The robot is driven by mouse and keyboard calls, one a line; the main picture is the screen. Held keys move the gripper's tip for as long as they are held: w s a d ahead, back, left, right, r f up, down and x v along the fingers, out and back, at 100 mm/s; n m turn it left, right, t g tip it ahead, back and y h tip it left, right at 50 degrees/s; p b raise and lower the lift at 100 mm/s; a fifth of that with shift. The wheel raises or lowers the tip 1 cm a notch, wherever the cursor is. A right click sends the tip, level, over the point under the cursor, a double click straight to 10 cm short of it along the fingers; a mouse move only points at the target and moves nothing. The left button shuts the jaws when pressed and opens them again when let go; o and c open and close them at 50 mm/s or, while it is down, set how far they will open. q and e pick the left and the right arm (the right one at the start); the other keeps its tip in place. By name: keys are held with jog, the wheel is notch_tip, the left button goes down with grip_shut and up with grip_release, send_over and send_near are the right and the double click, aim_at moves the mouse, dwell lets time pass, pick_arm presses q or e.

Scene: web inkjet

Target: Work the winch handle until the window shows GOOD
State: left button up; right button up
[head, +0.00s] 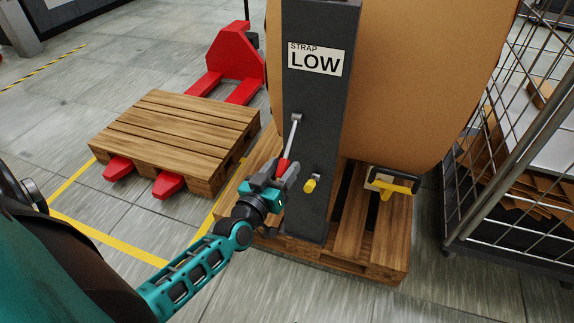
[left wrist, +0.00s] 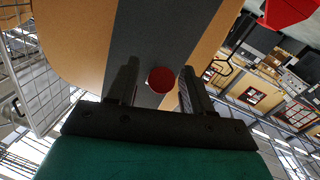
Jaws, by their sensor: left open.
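The winch handle (head: 292,139) is a silver lever with a red grip, on the dark grey post (head: 310,110). It points down and slightly left from its pivot. The window (head: 318,59) on the post reads STRAP LOW. My left gripper (head: 287,172) is open at the red grip, with a finger on each side. In the left wrist view the round red grip end (left wrist: 161,80) lies between the two open fingers, nearer the right one. I cannot tell whether a finger touches it. My right gripper is not in view.
A yellow knob (head: 311,184) sticks out of the post right of the handle. A large brown roll (head: 420,80) stands behind on a wooden pallet (head: 375,262). A red pallet jack (head: 235,55) with another pallet (head: 175,130) is at left, a wire cage (head: 480,215) at right.

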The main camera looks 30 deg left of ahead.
pick_arm(q)
jog(key=shift+w+a, duration=0.1)
jog(key=shift+w, duration=1.25)
jog(key=shift+c, duration=0.2)
grip_shut()
